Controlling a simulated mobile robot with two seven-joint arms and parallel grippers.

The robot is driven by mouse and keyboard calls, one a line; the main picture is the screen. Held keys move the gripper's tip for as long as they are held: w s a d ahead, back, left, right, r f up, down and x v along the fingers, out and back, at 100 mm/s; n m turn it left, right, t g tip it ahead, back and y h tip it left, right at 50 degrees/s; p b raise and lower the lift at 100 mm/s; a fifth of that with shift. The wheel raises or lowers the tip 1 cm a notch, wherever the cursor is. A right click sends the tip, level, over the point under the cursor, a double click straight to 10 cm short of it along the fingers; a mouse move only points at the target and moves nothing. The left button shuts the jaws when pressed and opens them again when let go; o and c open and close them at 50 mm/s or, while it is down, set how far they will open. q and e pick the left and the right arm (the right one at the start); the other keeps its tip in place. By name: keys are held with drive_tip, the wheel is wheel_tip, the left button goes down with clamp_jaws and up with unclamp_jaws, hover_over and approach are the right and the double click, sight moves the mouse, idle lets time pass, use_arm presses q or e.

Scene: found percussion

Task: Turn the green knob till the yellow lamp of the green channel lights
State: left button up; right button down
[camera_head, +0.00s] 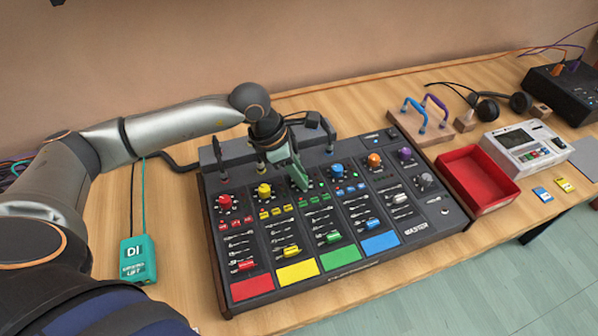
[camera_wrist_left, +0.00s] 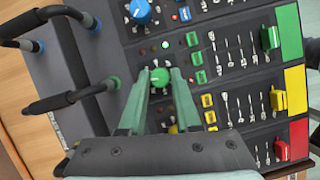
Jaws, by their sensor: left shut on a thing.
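The mixing console (camera_head: 330,268) lies on the table with coloured channels. My left gripper (camera_head: 301,184) reaches down over its green channel and hides the green knob in the head view. In the left wrist view the green knob (camera_wrist_left: 160,77) sits between the tips of my green fingers, and the left gripper (camera_wrist_left: 160,84) is shut on it. I cannot make out a lit yellow lamp. The green channel's buttons (camera_wrist_left: 194,58), fader cap (camera_wrist_left: 270,38) and green pad (camera_head: 340,258) show.
The blue knob (camera_head: 336,171) and yellow knob (camera_head: 264,191) stand close on either side. Cables with blue-ringed and green-ringed plugs (camera_wrist_left: 75,97) rise near the gripper. A red tray (camera_head: 478,205) and a teal box (camera_head: 138,260) stand on the table at either side.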

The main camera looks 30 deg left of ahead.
use_arm(q)
clamp_jaws()
use_arm(e)
drive_tip(key=shift+f, duration=0.1)
use_arm(q)
drive_tip(key=shift+w+f+m+b, duration=0.1)
drive_tip(key=shift+m+b, duration=0.6)
drive_tip(key=shift+m+g+h+b, duration=0.3)
drive_tip(key=shift+m+g+b, duration=0.1)
drive_tip(key=shift+m+b, duration=0.25)
drive_tip(key=shift+m, duration=0.35)
drive_tip(key=shift+w+m+g+b, duration=0.1)
drive_tip(key=shift+m+g+b, duration=0.4)
drive_tip(key=shift+m, duration=0.4)
drive_tip(key=shift+m+b, duration=0.3)
use_arm(e)
drive_tip(key=shift+w+a+f, duration=0.3)
drive_tip(key=shift+a+f, duration=0.15)
drive_tip(key=shift+f, duration=0.2)
drive_tip(key=shift+w+a+f, duration=0.3)
drive_tip(key=shift+a+f, duration=0.15)
drive_tip(key=shift+f, duration=0.15)
drive_tip(key=shift+r+y, duration=0.15)
drive_tip(key=shift+y, duration=0.15)
